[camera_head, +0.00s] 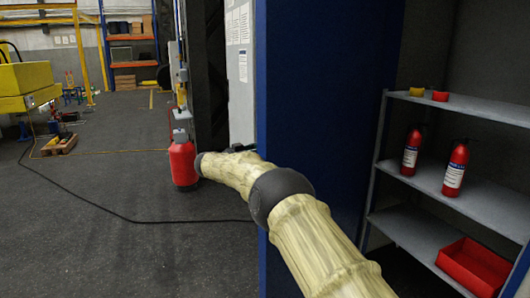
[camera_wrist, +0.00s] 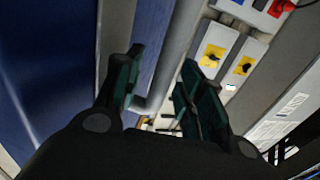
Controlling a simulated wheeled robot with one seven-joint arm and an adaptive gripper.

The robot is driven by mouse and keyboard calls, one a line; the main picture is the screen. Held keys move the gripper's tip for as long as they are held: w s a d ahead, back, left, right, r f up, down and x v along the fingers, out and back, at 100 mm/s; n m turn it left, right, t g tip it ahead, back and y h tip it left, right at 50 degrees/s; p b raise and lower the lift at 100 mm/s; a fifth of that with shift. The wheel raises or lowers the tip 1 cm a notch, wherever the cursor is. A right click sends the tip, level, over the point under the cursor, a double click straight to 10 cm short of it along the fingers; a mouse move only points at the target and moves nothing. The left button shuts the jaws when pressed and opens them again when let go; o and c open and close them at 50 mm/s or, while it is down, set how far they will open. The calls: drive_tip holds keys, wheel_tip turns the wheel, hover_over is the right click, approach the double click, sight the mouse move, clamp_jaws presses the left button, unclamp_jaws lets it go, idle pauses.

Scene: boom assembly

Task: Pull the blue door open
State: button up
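The blue door (camera_head: 318,95) stands as a tall panel in the middle of the head view, with my arm reaching across its lower part to its left edge. In the wrist view a blue panel, apparently the door (camera_wrist: 40,65), fills the left side. My gripper (camera_wrist: 155,85) is open there, with one dark green finger on each side of a gap. A grey bent bar (camera_wrist: 172,72), apparently the door handle, runs down into the gap between the fingers. I cannot tell whether either finger touches it. In the head view the gripper is mostly hidden by my arm.
Grey shelves (camera_head: 413,231) with fire extinguishers (camera_head: 455,168) and a red bin (camera_head: 474,266) stand at the right. A red cylinder (camera_head: 183,164) stands left of the door. A dark cable (camera_head: 95,205) crosses the open floor at left. Switches (camera_wrist: 213,55) show beyond the fingers.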

drive_tip(key=v, duration=1.1)
drive_tip(key=shift+a, duration=0.15)
drive_tip(key=shift+c, duration=0.3)
